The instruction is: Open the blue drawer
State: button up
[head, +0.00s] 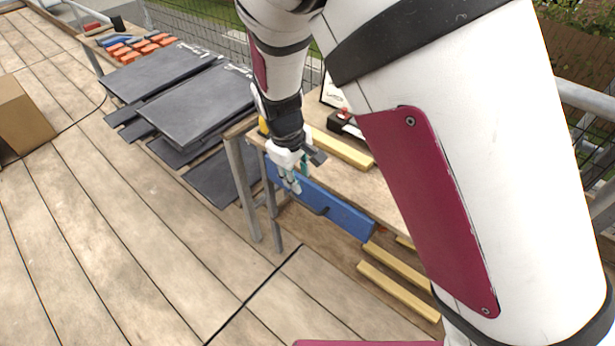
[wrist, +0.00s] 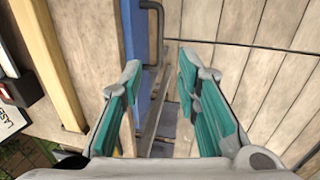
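The blue drawer (head: 345,217) is set under the wooden workbench top (head: 350,185), and its long blue front faces the deck. A dark bar handle (head: 318,210) is on that front; in the wrist view the handle (wrist: 153,48) lies beyond my fingertips, in line with the space between them. My gripper (head: 291,186) is at the left part of the drawer front. In the wrist view my gripper (wrist: 160,75) is open, its teal-padded fingers apart with nothing between them. The drawer appears shut. Whether a finger touches the drawer front cannot be told.
Yellow wood strips lie on the bench (head: 342,148) and below it (head: 398,290). A grey bench leg (head: 242,190) stands left of the drawer. Dark panels (head: 200,105) lie further left. The plank deck (head: 130,240) in front is clear.

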aim_at(306, 205)
jog(key=f, duration=0.4)
jog(key=w+d+f+b, duration=0.1)
jog(key=f, duration=0.7)
jog(key=shift+w+d+f, duration=0.2)
jog(key=shift+w+f, duration=0.05)
jog(key=shift+w, duration=0.15)
grip_shut()
